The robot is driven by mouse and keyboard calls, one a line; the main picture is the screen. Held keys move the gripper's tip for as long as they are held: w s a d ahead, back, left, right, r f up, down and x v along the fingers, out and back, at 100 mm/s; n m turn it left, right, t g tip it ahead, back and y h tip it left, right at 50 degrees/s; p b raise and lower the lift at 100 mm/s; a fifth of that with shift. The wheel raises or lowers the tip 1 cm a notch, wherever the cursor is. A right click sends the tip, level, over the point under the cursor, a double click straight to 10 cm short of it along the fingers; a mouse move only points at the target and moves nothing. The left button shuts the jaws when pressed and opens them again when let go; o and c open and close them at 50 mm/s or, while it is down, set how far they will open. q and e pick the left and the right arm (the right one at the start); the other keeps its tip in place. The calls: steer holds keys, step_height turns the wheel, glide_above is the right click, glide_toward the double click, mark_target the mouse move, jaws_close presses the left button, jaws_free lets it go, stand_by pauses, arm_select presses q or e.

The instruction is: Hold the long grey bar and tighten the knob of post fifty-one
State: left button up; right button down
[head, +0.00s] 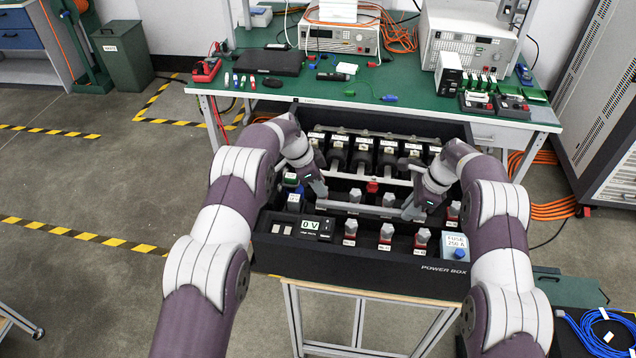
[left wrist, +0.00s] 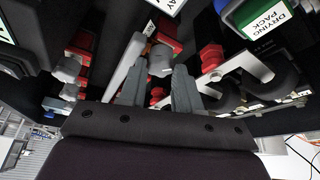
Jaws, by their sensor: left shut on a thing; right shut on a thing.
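The long grey bar (head: 365,208) lies crosswise in the black power box, between my two grippers. My left gripper (head: 321,193) reaches down at its left end. In the left wrist view its fingers (left wrist: 160,78) close about a grey post knob (left wrist: 160,60), with a light grey bar (left wrist: 124,66) beside them. No post number is readable there. My right gripper (head: 406,212) is shut at the bar's right end; its fingertips are small and partly hidden. Grey-topped posts with red bases, such as one knob (head: 387,230), stand in front of the bar.
A second light bar (head: 350,178) and a row of black cylinders (head: 362,158) lie behind. The green workbench (head: 270,95) with instruments stands behind the box.

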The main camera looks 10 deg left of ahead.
arm_select(q)
steer(key=shift+d, duration=0.15)
steer(key=o, duration=1.1)
steer(key=shift+s+r, duration=0.1)
steer(key=shift+c, duration=0.2)
